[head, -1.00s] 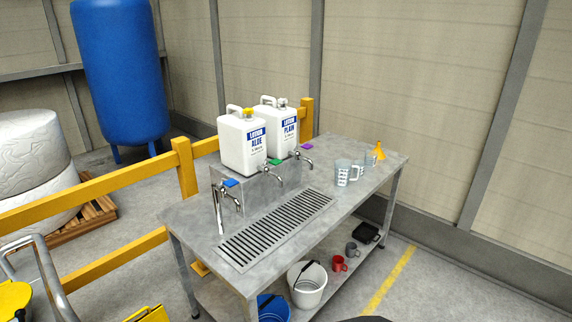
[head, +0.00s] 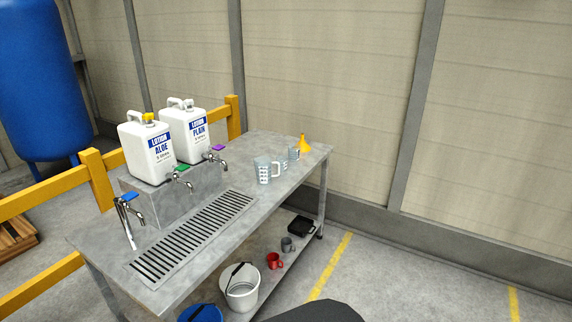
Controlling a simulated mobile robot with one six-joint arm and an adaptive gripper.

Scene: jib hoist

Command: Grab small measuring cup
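Several clear measuring cups with printed marks stand in a row on the right half of the grey metal table (head: 225,235). The nearest and largest measuring cup (head: 263,171) has a handle on its right. A smaller measuring cup (head: 293,153) stands behind it, next to a yellow funnel (head: 304,142). A middle cup between them is partly hidden. Which one is smallest is hard to tell at this size. My gripper is not in view; a dark rounded shape at the bottom edge covers part of the floor.
Two white lotion jugs (head: 147,151) (head: 187,135) sit on a raised block with taps over a drain grate (head: 195,235). The lower shelf holds a white bucket (head: 240,290), blue bucket (head: 200,313), red mug (head: 274,261), grey mug (head: 288,244) and black tray (head: 301,225). Floor right is clear.

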